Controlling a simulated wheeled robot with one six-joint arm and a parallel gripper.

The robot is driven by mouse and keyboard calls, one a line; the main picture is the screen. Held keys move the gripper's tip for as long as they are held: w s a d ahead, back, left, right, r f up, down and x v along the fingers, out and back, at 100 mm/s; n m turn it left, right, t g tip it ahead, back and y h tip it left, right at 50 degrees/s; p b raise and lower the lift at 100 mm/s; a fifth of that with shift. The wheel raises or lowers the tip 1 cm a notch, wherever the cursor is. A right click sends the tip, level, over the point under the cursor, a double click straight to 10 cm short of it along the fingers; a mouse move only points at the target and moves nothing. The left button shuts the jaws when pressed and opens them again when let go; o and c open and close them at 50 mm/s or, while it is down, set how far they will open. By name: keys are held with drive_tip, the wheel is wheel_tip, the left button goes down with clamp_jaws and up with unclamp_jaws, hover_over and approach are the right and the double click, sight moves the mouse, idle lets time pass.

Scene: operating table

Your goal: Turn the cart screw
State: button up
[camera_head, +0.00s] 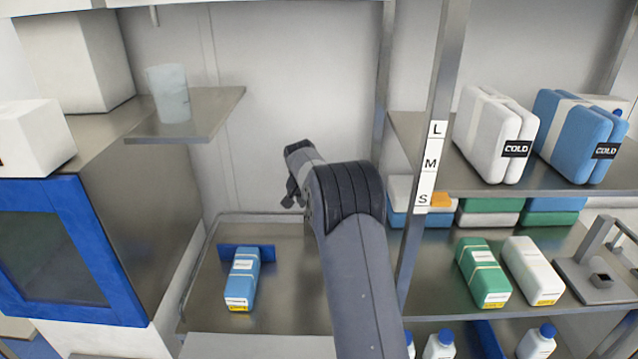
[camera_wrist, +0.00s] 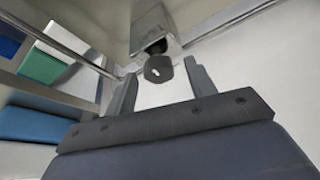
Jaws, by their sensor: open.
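A dark round screw head (camera_wrist: 159,69) with a small white mark shows in the wrist view, under a grey metal block (camera_wrist: 152,30). My gripper (camera_wrist: 160,78) is open, with one grey finger on each side of the screw head in the picture. I cannot tell whether the fingers touch it or how deep it sits between them. In the head view, my gripper (camera_head: 291,192) is small and partly hidden by my arm, above the steel cart surface (camera_head: 285,285). I cannot make out the screw there.
A blue-and-white box (camera_head: 242,280) lies on the steel surface left of my arm. A shelf (camera_head: 195,115) with a cup (camera_head: 170,93) is above left. A metal post (camera_head: 432,150) and shelves with cold packs (camera_head: 495,135) and boxes (camera_head: 482,272) stand at right.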

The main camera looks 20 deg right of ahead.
drive_tip(key=n+y, duration=0.1)
drive_tip(key=n, duration=0.2)
drive_tip(key=shift+d+n, duration=0.15)
drive_tip(key=shift+n, duration=0.15)
drive_tip(key=n+t+y+b, duration=0.1)
drive_tip(key=n, duration=0.2)
drive_tip(key=shift+y, duration=0.3)
drive_tip(key=shift+s+d+r+n, duration=0.1)
drive_tip(key=shift+r+n, duration=0.05)
drive_tip(key=shift+n, duration=0.35)
drive_tip(key=b+v, duration=0.1)
drive_tip(key=v, duration=0.9)
drive_tip(key=shift+r, duration=0.25)
drive_tip(key=shift+s+f, duration=0.1)
